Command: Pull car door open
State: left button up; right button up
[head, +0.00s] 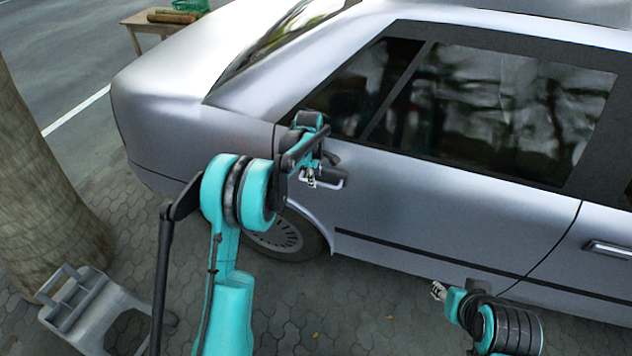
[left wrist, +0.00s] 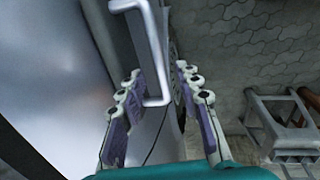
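The silver car door (head: 430,195) fills the middle of the head view and lies flush with the body. Its handle (head: 335,181) is a silver pull bar, partly hidden behind my left gripper (head: 312,180). The fingers are open; I cannot tell whether either touches the handle. My right gripper (head: 438,291) is low in front of the car, away from the door; its fingers are too small to read.
A second door handle (head: 608,250) is at the right edge. A grey plastic stool (head: 95,310) and a tree trunk (head: 40,190) stand at the left. A wooden table (head: 160,25) is behind the car. Bare paving (head: 340,325) lies in front of the car.

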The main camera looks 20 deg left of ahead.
pick_arm(q)
jog(key=shift+w+f, duration=0.2)
jog(key=shift+f, duration=0.85)
grip_shut()
jog(key=shift+s, duration=0.1)
